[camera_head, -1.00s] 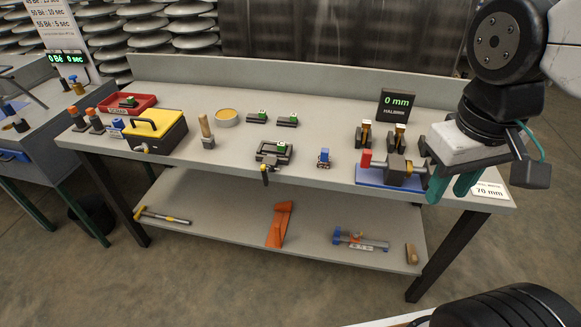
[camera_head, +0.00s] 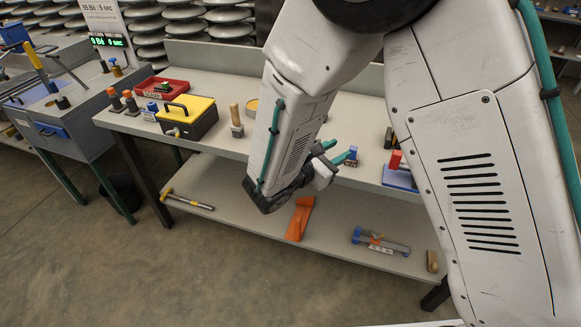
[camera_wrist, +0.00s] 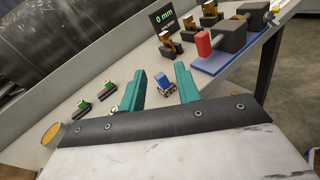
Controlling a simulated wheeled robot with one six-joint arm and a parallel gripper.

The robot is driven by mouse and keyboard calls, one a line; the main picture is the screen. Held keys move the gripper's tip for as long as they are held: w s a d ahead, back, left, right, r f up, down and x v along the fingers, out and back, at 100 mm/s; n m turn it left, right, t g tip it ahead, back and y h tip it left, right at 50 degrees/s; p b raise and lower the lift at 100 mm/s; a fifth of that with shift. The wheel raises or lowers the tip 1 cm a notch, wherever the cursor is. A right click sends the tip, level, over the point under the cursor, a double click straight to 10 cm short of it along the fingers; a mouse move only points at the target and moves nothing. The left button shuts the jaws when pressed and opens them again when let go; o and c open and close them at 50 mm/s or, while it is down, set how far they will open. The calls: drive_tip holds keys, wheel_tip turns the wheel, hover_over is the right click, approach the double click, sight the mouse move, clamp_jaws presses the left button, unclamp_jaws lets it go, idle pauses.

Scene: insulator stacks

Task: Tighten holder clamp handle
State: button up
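My gripper (camera_head: 340,150) is over the table's front part, its teal fingers apart. In the wrist view my gripper (camera_wrist: 159,70) is open, with nothing held. A small blue-topped piece (camera_wrist: 162,80) shows between the fingers, on the table beyond them; it also shows in the head view (camera_head: 351,153). The black frame-like holder with a handle at the table's front edge, seen earlier, is hidden now, behind my arm in the head view. A vise-like device with a red end (camera_wrist: 204,43) stands on a blue base (camera_wrist: 212,65) to the right.
Two dark blocks with green tops (camera_wrist: 108,89) and a yellow round dish (camera_wrist: 53,133) lie left in the wrist view. A yellow-lidded box (camera_head: 188,114) and wooden-handled tool (camera_head: 236,119) stand left of my arm. The lower shelf holds an orange piece (camera_head: 299,218).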

drive_tip(key=a+f+n+t+y, duration=0.6)
drive_tip(key=a+f+n, duration=0.3)
drive_tip(key=a+f, duration=0.3)
drive_tip(key=shift+y, duration=0.3)
drive_tip(key=x, duration=0.4)
drive_tip(key=a+x, duration=0.1)
drive_tip(key=x, duration=0.2)
drive_tip(key=shift+w+r, duration=0.2)
drive_tip(key=shift+r, duration=0.05)
clamp_jaws()
